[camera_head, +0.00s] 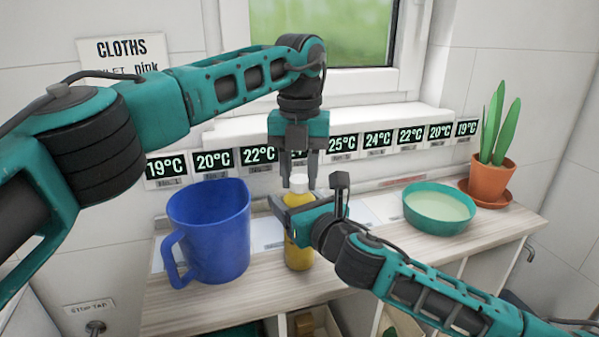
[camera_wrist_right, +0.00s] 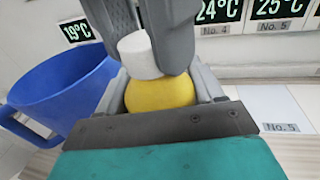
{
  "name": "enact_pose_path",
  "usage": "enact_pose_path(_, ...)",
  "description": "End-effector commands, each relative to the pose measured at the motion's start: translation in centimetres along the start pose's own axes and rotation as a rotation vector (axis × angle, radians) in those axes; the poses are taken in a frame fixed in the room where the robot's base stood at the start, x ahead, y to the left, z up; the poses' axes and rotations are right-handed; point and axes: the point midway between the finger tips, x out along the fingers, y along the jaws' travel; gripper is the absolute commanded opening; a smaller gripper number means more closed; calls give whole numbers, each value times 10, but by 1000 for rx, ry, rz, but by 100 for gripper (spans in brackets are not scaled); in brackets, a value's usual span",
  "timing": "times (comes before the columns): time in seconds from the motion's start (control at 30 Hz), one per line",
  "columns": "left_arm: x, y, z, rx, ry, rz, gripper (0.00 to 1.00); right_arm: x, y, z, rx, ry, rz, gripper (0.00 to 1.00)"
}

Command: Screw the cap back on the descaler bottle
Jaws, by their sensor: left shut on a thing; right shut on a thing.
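The descaler bottle (camera_head: 299,256) is yellow and stands upright on the shelf. It also shows in the right wrist view (camera_wrist_right: 160,94). Its white cap (camera_head: 299,183) is on top at the neck, and it shows between the left fingers in the right wrist view (camera_wrist_right: 139,57). My left gripper (camera_head: 299,176) comes down from above and is shut on the cap. My right gripper (camera_head: 284,208) is shut around the upper part of the bottle from the right side. The thread between cap and bottle is hidden, so I cannot tell how tight the cap sits.
A blue jug (camera_head: 212,235) stands close on the left of the bottle. A teal bowl (camera_head: 439,208) with pale liquid and a potted plant (camera_head: 490,178) stand to the right. Temperature displays (camera_head: 343,145) line the wall behind. The wooden shelf (camera_head: 190,305) has a front edge near the bottle.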

Motion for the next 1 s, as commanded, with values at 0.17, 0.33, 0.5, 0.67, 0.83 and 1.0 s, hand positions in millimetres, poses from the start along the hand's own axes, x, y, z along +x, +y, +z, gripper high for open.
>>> enact_pose_path(0.17, 0, 0, 0, 347, 1, 0, 0, 0, 0, -1, 1, 2, -1, 0)
enact_pose_path(0.33, 1, 0, 0, 678, 1, 0, 0, 0, 0, -1, 1, 2, -1, 0)
enact_pose_path(0.5, 1, 0, 0, 1009, 1, 0, 0, 0, 0, -1, 1, 2, -1, 0)
enact_pose_path(0.67, 1, 0, 0, 1321, 1, 0, 0, 0, 0, -1, 0, 2, -1, 0)
enact_pose_path(0.83, 1, 0, 0, 1593, 1, 0, 0, 0, 0, -1, 0, 2, -1, 0)
enact_pose_path(1.0, 1, 0, 0, 1590, 1, -1, 36, 0, 0, -1, 0, 2, -1, 0)
